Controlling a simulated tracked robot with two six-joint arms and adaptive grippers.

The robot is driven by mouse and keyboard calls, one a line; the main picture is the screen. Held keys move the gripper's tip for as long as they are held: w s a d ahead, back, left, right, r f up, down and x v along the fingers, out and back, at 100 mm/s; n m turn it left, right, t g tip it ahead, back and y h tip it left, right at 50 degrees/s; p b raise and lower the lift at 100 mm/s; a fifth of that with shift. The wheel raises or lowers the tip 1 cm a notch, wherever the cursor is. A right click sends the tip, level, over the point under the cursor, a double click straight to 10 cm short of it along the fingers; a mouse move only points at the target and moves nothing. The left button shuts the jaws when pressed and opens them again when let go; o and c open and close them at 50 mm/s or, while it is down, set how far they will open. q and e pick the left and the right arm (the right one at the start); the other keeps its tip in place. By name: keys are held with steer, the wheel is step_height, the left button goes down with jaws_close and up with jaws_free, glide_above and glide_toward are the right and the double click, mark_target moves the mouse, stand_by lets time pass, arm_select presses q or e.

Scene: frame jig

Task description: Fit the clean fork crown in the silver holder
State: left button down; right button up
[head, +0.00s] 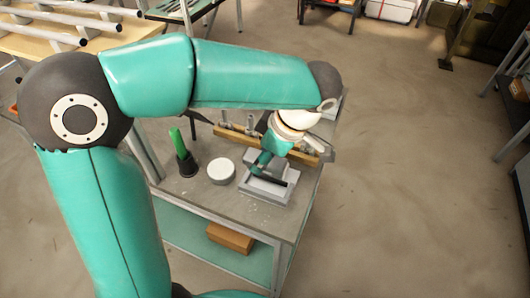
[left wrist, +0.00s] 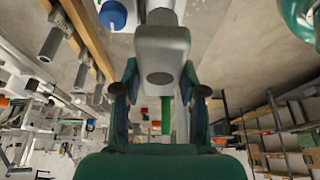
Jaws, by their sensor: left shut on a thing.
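My left gripper (head: 262,163) reaches in over the cart at the right of my arm in the head view. In the left wrist view its two fingers (left wrist: 160,95) are shut on a grey fork crown (left wrist: 162,45), a blocky part with a rounded end. The silver holder (head: 262,192), a grey block on a square base, sits near the cart's front right corner. The gripper is at or just above it in the head view. The gripper covers part of the holder, so I cannot tell whether the crown touches it. My right gripper is not in view.
A wooden rack (head: 232,134) with several grey parts runs behind the holder; it also shows in the left wrist view (left wrist: 90,35). Left of the holder stand a round white-topped pot (head: 221,171) and a green-handled tool in a dark stand (head: 187,165). A brown box (head: 231,237) lies on the lower shelf.

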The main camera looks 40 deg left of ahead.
arm_select(q)
steer(key=shift+f+b, duration=2.05)
steer(key=shift+f, duration=1.6)
steer(key=shift+f+b, duration=0.2)
steer(key=shift+b, duration=0.25)
steer(key=shift+d, duration=0.1)
steer(key=c, duration=0.6)
jaws_free()
steer(key=shift+w, duration=0.1)
